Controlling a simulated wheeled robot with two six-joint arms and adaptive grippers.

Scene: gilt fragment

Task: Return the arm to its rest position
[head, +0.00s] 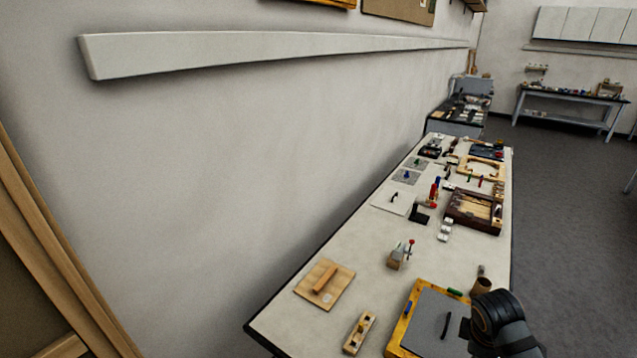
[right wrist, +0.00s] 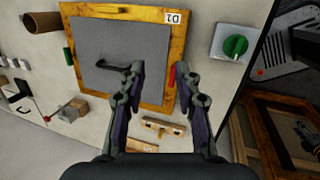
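My right gripper (right wrist: 161,70) is open and empty in the right wrist view, with its two fingers apart. They appear over a grey panel (right wrist: 150,50) in a yellow-brown wooden frame (right wrist: 95,12) marked D1. A black handle-shaped piece (right wrist: 115,67) lies on the panel just left of the fingers. In the head view a dark part of my right arm (head: 497,318) shows at the bottom right, beside the framed panel (head: 430,318); its fingers are hidden there. My left arm and left gripper are out of view.
A long pale bench (head: 280,318) runs along the wall. It carries a wooden board with a bar (head: 325,285), a small clamp-like fixture (head: 400,255), a dark wooden box (head: 474,210) and several small parts. Grey floor (head: 570,240) lies open to the right.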

